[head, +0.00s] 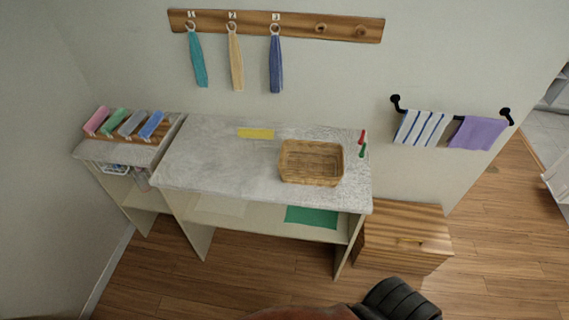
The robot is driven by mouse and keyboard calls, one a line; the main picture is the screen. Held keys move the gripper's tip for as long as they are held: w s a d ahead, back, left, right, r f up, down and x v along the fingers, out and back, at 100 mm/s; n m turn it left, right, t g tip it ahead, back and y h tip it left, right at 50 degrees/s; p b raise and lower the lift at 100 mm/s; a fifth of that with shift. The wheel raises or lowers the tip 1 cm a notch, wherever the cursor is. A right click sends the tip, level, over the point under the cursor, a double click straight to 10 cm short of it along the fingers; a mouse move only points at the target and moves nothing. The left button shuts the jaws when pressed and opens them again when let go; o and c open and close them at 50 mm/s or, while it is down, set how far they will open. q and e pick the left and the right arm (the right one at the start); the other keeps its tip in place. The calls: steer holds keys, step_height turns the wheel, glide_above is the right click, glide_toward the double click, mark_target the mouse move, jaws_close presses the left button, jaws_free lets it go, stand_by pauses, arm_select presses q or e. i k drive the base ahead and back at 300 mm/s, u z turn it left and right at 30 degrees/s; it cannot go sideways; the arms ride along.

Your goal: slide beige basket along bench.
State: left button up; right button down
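The beige basket (311,178) is a woven, open-topped rectangle and looks empty. It stands upright on the right half of the grey stone-topped bench (215,165), near the front edge. No gripper touches it. Neither my left nor my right gripper shows in the head view.
A yellow strip (256,133) lies at the bench's back. A red peg (362,137) and a green peg (362,150) stand at its right end. The bench top left of the basket is clear. A wooden cabinet (402,238) stands at right. Towels hang on the wall.

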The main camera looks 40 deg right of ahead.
mark_target(308, 179)
steer(key=u, duration=0.75)
steer(key=k, duration=0.5)
steer(key=z, duration=1.25)
